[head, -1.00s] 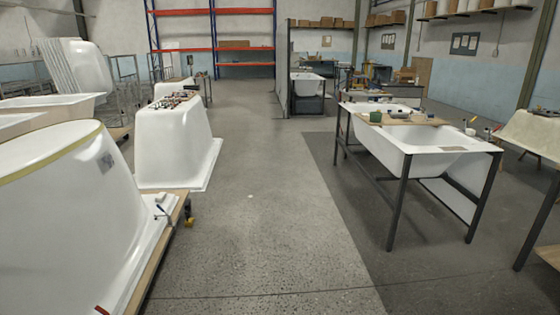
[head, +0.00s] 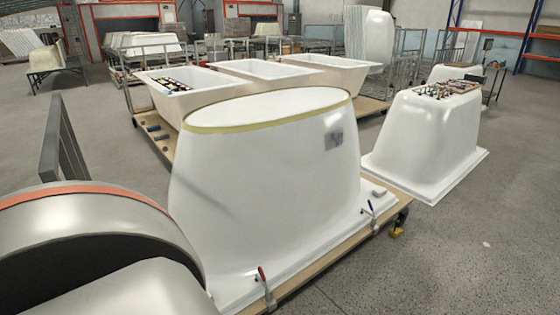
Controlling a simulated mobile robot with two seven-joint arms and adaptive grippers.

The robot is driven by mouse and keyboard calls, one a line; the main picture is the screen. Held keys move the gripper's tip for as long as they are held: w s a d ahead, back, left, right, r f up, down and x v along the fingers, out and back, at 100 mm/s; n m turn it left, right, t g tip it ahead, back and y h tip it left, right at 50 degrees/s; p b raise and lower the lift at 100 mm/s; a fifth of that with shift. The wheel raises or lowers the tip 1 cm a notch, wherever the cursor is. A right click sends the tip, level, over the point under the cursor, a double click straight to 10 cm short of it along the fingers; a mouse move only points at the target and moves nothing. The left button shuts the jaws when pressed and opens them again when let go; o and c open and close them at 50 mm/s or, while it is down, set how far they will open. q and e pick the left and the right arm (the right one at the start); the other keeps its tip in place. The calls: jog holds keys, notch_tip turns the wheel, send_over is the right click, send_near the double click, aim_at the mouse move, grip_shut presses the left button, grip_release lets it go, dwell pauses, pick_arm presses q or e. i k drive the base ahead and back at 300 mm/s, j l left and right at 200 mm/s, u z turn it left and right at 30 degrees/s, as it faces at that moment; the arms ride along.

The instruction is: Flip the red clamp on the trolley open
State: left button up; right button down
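The red clamp (head: 263,277) sits on the near edge of the trolley (head: 318,271), at the bottom centre. Its red handle points up and leans slightly left, and its metal body is at the foot of the upturned white tub shell (head: 265,200). Whether it presses on the shell's rim is too small to tell. A second clamp (head: 371,213) with a dark blue handle stands farther right along the same edge. Neither of my grippers shows in the head view.
A large grey rounded part with an orange band (head: 70,192) fills the lower left, in front of a dark slatted panel (head: 62,150). Open tubs (head: 270,70) stand behind; another upturned shell (head: 425,130) is at the right. The floor (head: 450,260) at lower right is clear.

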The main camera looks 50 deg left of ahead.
aim_at(264, 281)
jog(key=i+u, duration=0.25)
jog(key=i, duration=0.45)
jog(key=i+l+u, duration=0.1)
jog(key=i+u, duration=0.15)
jog(key=i, duration=0.45)
jog(key=i+u, duration=0.3)
jog(key=i, duration=0.3)
jog(key=i+u, duration=0.3)
jog(key=i, duration=0.25)
jog(key=u, duration=2.45)
jog(key=k+l, duration=0.05)
jog(key=l, duration=0.05)
